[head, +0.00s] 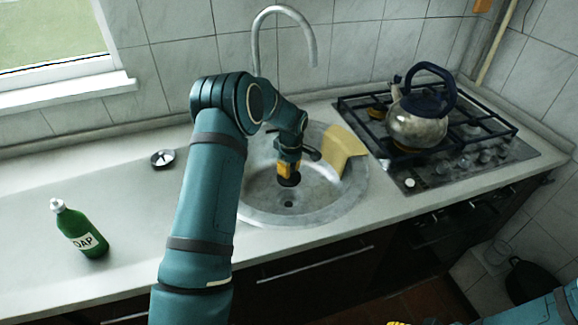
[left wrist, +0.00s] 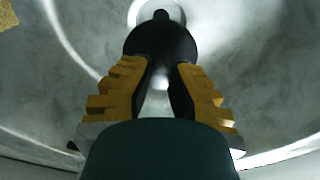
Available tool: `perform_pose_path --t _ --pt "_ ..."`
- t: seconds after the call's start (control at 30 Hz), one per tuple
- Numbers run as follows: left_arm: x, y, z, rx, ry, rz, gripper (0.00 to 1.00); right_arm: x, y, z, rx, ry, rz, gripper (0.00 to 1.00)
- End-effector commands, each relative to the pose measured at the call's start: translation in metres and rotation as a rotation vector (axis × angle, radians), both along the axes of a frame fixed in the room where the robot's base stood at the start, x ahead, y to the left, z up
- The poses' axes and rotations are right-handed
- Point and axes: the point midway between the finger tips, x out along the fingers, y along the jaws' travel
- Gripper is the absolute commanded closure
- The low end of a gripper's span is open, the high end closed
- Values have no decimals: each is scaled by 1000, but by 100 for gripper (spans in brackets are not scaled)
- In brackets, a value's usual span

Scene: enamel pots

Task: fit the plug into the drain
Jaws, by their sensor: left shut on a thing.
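My left gripper (head: 288,171) reaches down into the round metal sink (head: 251,208) and is shut on the black plug (head: 289,181). The plug also shows in the left wrist view (left wrist: 160,42), between the yellow finger pads. The drain (head: 288,204) is a small dark hole in the sink floor. In the head view it lies just below the plug, with a visible gap. In the left wrist view the bright drain ring (left wrist: 143,11) shows behind the plug's tip, partly hidden by it. Only a sliver of my right gripper (head: 400,323) shows at the bottom edge.
A yellow cloth (head: 343,150) hangs over the sink's right rim. A curved faucet (head: 285,12) stands behind the sink. A kettle (head: 417,125) sits on the stove at right.

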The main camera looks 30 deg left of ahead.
Motion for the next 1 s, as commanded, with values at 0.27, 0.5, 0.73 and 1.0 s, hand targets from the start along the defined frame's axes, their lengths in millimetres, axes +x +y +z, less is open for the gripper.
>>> perform_pose_path --t 0.27,0.5,0.73,1.0 --pt "0 0 -34 0 1 0 100 4 0 -22 -1 -10 -3 53" --pt "0 0 -58 0 0 2 100 7 -1 -38 -3 -17 -5 53" --pt "0 0 -73 0 1 1 100 8 -1 -39 -4 -19 -4 53" --pt "0 1 -77 0 -1 2 100 8 -1 -40 -4 -20 -5 53"
